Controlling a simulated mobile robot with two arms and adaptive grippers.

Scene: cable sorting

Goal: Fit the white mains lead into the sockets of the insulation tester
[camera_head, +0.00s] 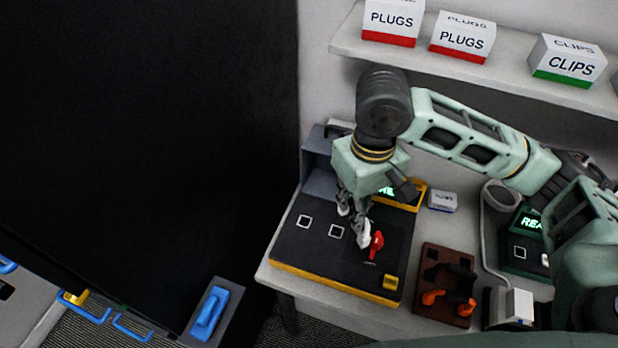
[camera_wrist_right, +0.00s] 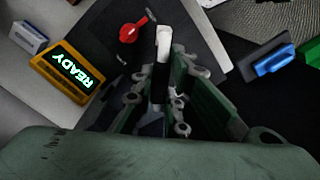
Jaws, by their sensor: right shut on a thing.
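The insulation tester (camera_head: 300,268) has a black top, a yellow front edge, white square outlines and a red knob (camera_head: 376,245). Its yellow-framed READY display (camera_wrist_right: 75,80) is lit. My right gripper (camera_head: 355,218) points down over the top, just left of the knob. It is shut on a white piece (camera_wrist_right: 163,42) that looks like the end of the white mains lead. This piece is close beside the knob but apart from it in the wrist view. No cord can be made out from it, and whether it touches the top is unclear. My left gripper is not in view.
A brown board (camera_head: 440,312) with orange and black pieces lies right of the tester. Beyond it are a second READY device (camera_head: 527,250), a pale cord (camera_head: 481,248) and a white block (camera_head: 516,306). Labelled boxes stand on the shelf (camera_head: 400,58) above. A blue handle (camera_head: 209,313) is lower left.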

